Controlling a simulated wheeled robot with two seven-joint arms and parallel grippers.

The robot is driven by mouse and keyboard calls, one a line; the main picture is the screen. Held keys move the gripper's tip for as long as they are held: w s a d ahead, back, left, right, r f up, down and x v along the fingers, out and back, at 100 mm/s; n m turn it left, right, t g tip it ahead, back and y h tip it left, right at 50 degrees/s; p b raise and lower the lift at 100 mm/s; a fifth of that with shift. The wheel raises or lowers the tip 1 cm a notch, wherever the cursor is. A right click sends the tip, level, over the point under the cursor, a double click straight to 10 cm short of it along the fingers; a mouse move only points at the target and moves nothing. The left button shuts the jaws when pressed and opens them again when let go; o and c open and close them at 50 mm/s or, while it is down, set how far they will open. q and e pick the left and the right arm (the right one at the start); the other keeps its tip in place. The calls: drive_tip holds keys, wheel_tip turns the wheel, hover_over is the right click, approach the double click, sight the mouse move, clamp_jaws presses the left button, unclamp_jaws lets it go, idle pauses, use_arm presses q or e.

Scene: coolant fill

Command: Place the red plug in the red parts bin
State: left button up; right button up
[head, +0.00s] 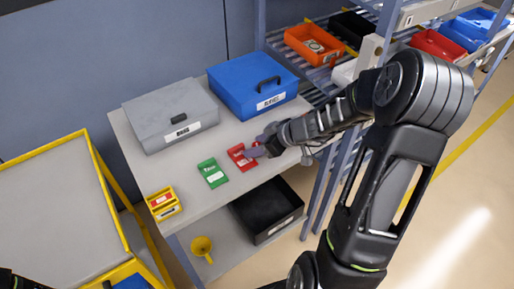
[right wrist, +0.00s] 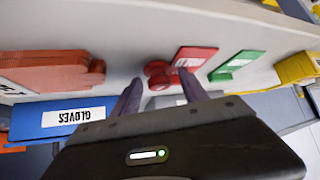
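The red plug (right wrist: 157,75) is a small rounded red piece at the table's surface, beside a red card with a white label (right wrist: 195,59). The red card also shows in the head view (head: 240,157). My right gripper (head: 262,148) is low over the table there. In the right wrist view, its two fingers (right wrist: 160,92) stand apart with the plug between or just beyond their tips; contact is unclear. A red bin (head: 437,44) stands on the rack at the upper right, beside blue bins.
A grey case (head: 170,115) and a blue box (head: 253,84) labelled GLOVES stand at the table's back. A green card (head: 212,173) and yellow container (head: 163,204) lie left of the plug. Orange glove-like pieces (right wrist: 50,72) lie nearby. An orange bin (head: 312,45) is on the rack.

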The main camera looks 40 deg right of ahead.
clamp_jaws()
idle(0.3)
wheel_tip(320, 180, up, 10)
idle(0.7)
idle(0.4)
